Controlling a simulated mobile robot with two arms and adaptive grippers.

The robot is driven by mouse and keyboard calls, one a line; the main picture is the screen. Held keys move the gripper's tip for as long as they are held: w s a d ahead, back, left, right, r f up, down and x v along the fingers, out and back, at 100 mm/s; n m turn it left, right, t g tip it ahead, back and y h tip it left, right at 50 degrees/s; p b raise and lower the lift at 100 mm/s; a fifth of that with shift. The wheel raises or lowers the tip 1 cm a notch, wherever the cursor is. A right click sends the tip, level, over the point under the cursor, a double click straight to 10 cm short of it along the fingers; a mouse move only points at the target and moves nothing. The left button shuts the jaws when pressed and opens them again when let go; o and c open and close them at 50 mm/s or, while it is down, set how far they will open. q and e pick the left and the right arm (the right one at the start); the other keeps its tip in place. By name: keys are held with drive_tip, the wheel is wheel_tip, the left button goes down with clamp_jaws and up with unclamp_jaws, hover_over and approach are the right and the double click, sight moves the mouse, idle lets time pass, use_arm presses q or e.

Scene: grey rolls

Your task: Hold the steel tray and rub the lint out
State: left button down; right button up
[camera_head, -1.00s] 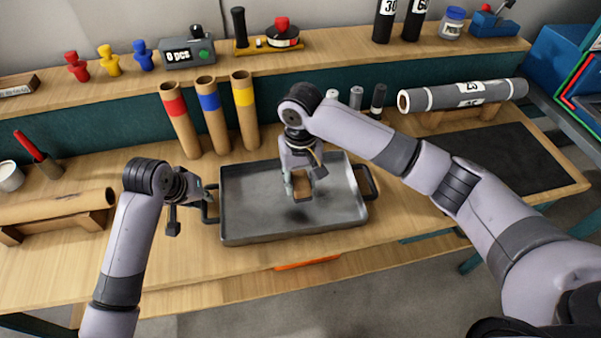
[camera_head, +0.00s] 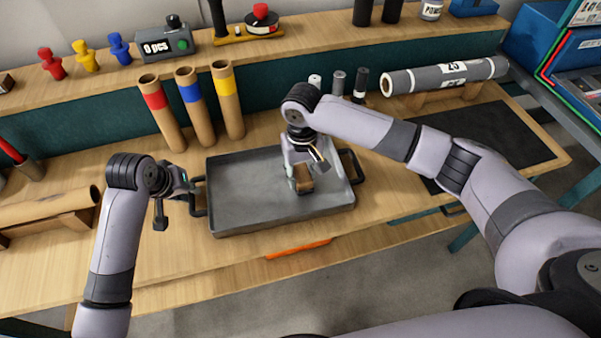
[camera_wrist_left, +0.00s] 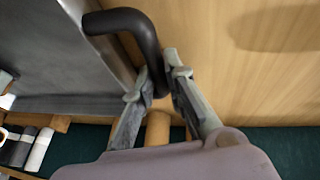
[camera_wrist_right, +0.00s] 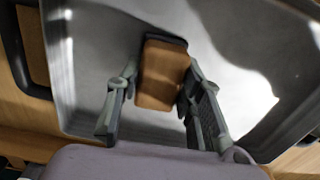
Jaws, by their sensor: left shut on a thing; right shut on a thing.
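The grey steel tray (camera_head: 235,190) lies flat on the wooden bench, with a dark handle at each end. My left gripper (camera_head: 192,190) is shut on the tray's left handle (camera_wrist_left: 128,22), outside the rim. My right gripper (camera_head: 301,178) is inside the tray, towards its right end, shut on a brown block (camera_wrist_right: 164,78) with a dark edge. The block is at or just above the tray floor; contact cannot be told. The tray's right handle (camera_head: 356,166) is free. I cannot make out any lint on the tray floor.
Cardboard tubes with red (camera_head: 162,110), blue (camera_head: 196,105) and yellow (camera_head: 228,98) bands stand behind the tray. A grey roll (camera_head: 440,77) lies on a cradle at back right, near a dark mat (camera_head: 500,140). A brown roll (camera_head: 45,206) lies at left.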

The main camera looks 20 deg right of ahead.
sight(287, 182)
drive_tip(key=a, duration=0.3)
drive_tip(key=shift+a, duration=0.2)
drive_tip(key=shift+w+a, duration=0.1)
drive_tip(key=shift+w, duration=0.6)
drive_tip(key=shift+s+d, duration=0.1)
drive_tip(key=shift+d, duration=2.2)
drive_tip(key=shift+a, duration=2.35)
wheel_tip(287, 182, up, 8)
drive_tip(key=shift+d, duration=0.1)
use_arm(q)
drive_tip(key=c, duration=1.5)
unclamp_jaws()
drive_tip(key=shift+c, duration=0.2)
drive_tip(key=v, duration=1.2)
